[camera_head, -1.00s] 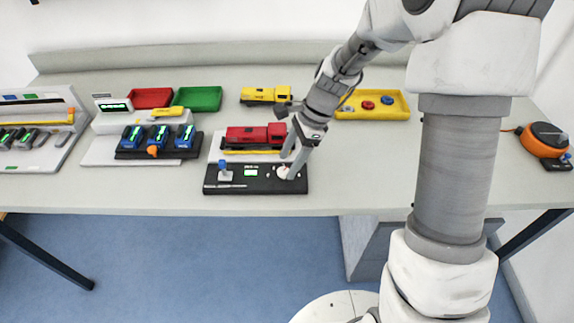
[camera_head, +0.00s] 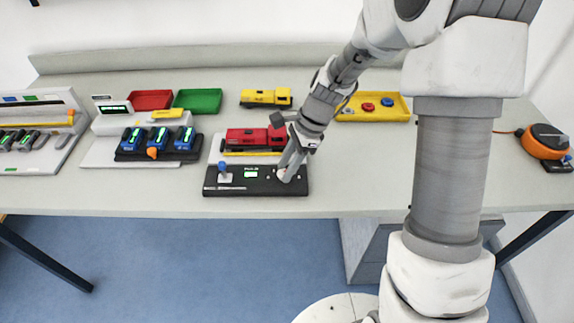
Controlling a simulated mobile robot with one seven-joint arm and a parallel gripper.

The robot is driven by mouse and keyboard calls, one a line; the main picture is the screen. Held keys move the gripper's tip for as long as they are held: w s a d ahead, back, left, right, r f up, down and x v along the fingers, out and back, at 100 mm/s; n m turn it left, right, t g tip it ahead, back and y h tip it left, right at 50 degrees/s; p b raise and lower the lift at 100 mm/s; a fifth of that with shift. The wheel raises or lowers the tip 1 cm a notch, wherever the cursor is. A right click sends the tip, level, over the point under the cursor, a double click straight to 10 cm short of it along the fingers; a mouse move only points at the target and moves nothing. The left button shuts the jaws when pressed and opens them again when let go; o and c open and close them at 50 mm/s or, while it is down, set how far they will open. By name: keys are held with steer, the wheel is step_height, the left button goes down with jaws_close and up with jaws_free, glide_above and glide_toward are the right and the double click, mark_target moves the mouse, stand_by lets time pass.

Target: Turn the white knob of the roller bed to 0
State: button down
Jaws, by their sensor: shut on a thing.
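The roller bed's black control panel (camera_head: 266,187) lies at the front middle of the table. It carries a blue-topped lever (camera_head: 223,168) at its left and a small green-lit display (camera_head: 251,174) in the middle. The display is too small to read. The white knob (camera_head: 281,175) is at the panel's right, mostly hidden by my fingers. My gripper (camera_head: 287,174) points down from the upper right and is shut on the knob. A red locomotive (camera_head: 254,137) rests on the bed behind the panel.
To the left is a station with several blue modules and an orange knob (camera_head: 152,153). Red (camera_head: 150,99) and green (camera_head: 197,99) trays, a yellow truck (camera_head: 265,97) and a yellow tray (camera_head: 345,115) stand behind. An orange round device (camera_head: 542,141) is at far right.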

steer(key=shift+n, duration=0.4)
steer(key=shift+r+n+g+p, duration=0.1)
steer(key=shift+n+g+p, duration=0.3)
steer(key=shift+n+p, duration=0.25)
steer(key=n+p, duration=0.1)
steer(key=n+g, duration=0.1)
steer(key=n, duration=0.1)
steer(key=shift+w+a+h+p, duration=0.15)
steer(key=shift+w+h+p, duration=0.05)
steer(key=shift+h+p, duration=0.2)
steer(key=n+h, duration=0.1)
steer(key=n, duration=0.2)
steer(key=n+g+h+p, duration=0.1)
steer(key=n, duration=0.2)
steer(key=shift+w+a+n, duration=0.15)
steer(key=shift+a+n, duration=0.05)
steer(key=shift+n, duration=0.15)
steer(key=n+h, duration=0.1)
steer(key=n, duration=0.3)
steer(key=n+h+p, duration=0.1)
steer(key=n, duration=0.1)
steer(key=shift+a+h, duration=0.25)
steer(key=shift+h, duration=0.05)
steer(key=n+h, duration=0.1)
steer(key=n, duration=0.2)
steer(key=n+h, duration=0.1)
steer(key=n, duration=0.2)
steer(key=shift+a+t, duration=0.15)
steer(key=shift+t, duration=0.15)
